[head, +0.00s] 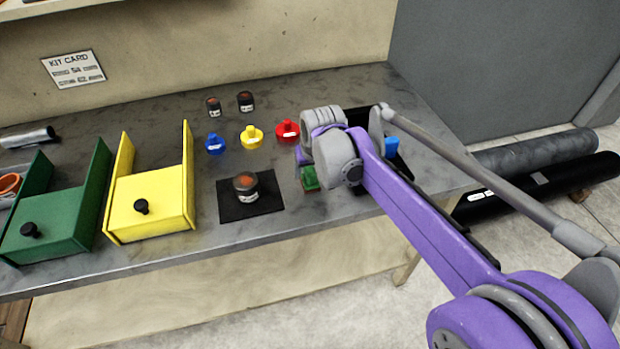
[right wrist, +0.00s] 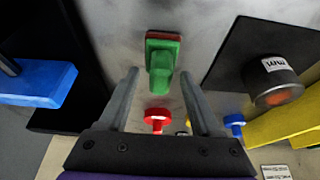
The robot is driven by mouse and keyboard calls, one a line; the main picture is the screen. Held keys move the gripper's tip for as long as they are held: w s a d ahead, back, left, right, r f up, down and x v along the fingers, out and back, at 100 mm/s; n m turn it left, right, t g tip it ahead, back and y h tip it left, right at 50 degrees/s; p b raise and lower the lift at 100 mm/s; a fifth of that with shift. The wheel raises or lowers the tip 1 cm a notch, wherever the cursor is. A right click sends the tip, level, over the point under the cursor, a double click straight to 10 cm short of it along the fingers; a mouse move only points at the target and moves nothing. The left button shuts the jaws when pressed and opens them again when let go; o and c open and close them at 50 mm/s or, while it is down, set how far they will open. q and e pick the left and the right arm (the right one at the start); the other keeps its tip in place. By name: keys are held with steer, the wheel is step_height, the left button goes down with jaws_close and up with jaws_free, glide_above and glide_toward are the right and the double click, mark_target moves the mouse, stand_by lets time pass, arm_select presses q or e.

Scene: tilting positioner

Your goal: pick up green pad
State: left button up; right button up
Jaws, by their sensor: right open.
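The green pad (head: 310,178) is on the grey bench, partly hidden behind my right arm in the head view. In the right wrist view the green pad (right wrist: 163,56) shows a green upper part with a raised handle and a red layer at its far edge. My right gripper (right wrist: 160,76) is open, its two fingers apart on either side of the line to the pad's handle. Nothing is held between them. In the head view my right gripper (head: 306,158) is over the pad, its fingertips mostly hidden. My left gripper is not in view.
A black mat (head: 229,208) with a dark jar (head: 247,185) lies left of the pad. Red (head: 287,130), yellow (head: 251,137) and blue (head: 214,143) knobbed pieces stand behind. A blue object (head: 391,146) is on a black surface at right. Yellow (head: 122,217) and green (head: 60,236) bins stand left.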

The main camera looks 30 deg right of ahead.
mark_target(310, 169)
jaws_close()
stand_by(0.3)
step_height(310, 169, up, 10)
steer(key=shift+r+p, duration=0.1)
steer(key=shift+p, duration=0.45)
steer(key=c, duration=0.6)
jaws_free()
jaws_close()
